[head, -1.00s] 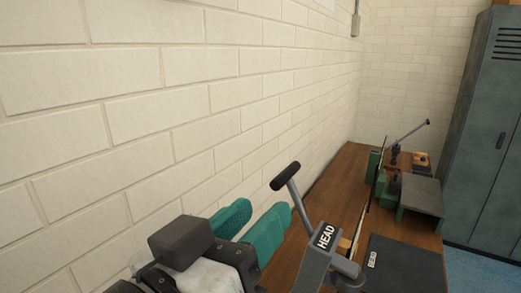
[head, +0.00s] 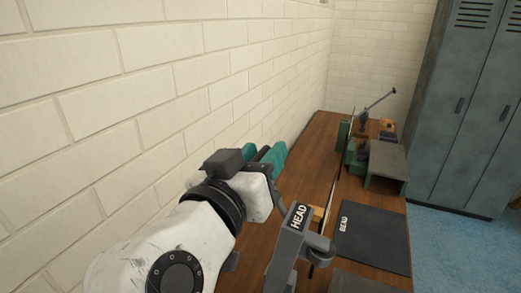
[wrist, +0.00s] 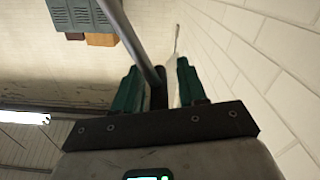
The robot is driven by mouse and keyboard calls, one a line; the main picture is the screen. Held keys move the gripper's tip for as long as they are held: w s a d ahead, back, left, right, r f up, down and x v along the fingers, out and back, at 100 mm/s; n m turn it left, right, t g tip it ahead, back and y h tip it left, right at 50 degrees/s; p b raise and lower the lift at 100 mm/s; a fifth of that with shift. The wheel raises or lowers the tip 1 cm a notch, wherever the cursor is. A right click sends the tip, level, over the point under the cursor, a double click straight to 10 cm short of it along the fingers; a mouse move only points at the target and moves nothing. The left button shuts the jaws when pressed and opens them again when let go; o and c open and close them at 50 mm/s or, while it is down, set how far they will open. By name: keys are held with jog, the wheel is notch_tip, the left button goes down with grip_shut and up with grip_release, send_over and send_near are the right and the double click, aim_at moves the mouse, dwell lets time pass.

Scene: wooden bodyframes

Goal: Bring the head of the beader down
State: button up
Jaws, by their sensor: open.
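The beader's grey head (head: 292,238), marked HEAD, stands at the bottom centre of the head view. A dark flat plate marked BEAD (head: 375,240) lies to its right on the bench. My gripper (head: 270,155) has teal fingers and is beyond and left of the head, by the wall. In the wrist view my gripper (wrist: 158,68) is open. The beader's lever rod (wrist: 138,40) slants in from the top, and its dark grip shows between the two fingers. I cannot tell whether they touch. In the head view my gripper and wrist hide the lever.
The wooden bench (head: 307,165) runs along the white brick wall (head: 160,75) on the left. Another green machine with a raised lever (head: 380,98) stands farther back on it. Grey lockers (head: 470,110) stand at the right, beyond blue floor (head: 450,245).

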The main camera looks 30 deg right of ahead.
grip_shut()
dwell(0.4)
